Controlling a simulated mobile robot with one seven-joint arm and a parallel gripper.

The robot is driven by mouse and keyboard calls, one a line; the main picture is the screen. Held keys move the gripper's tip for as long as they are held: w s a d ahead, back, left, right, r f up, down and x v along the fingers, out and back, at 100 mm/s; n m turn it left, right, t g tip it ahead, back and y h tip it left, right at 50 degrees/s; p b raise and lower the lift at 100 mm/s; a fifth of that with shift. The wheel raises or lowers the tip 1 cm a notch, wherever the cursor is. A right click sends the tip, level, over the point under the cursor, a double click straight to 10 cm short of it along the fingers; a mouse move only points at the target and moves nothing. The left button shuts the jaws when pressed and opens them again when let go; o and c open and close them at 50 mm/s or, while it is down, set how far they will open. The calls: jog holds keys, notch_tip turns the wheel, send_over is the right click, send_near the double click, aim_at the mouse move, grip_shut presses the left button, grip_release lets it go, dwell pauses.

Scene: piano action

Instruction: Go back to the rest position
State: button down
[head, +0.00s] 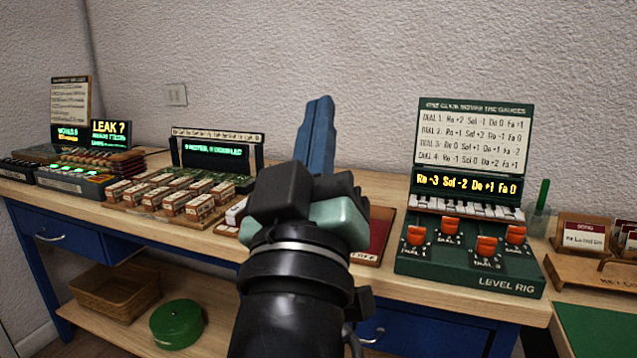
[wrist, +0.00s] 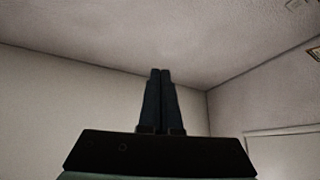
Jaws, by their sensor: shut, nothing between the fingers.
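My gripper (head: 323,106) is raised above the bench in the middle of the head view, its blue fingers pointing up. In the wrist view the two fingers (wrist: 160,73) lie side by side, shut, with nothing between them. My arm hides part of the bench middle and of a dark red board (head: 378,236) there. My gripper touches nothing that I can see.
The wooden bench (head: 220,246) carries a green LEVEL RIG (head: 470,270) with orange dials at right, rows of small wooden blocks (head: 160,195) and lit displays at left. A card holder (head: 585,236) stands far right. A basket (head: 115,290) and green round tin (head: 176,324) sit below.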

jog(key=s+r+m+t+y, duration=0.2)
jog(key=s+r+m+t, duration=0.1)
jog(key=s+r, duration=0.55)
notch_tip(320, 180, up, 30)
jog(key=s+p, duration=0.1)
jog(key=p, duration=2.9)
jog(key=shift+s+y+p, duration=0.25)
jog(key=shift+y+p, duration=0.05)
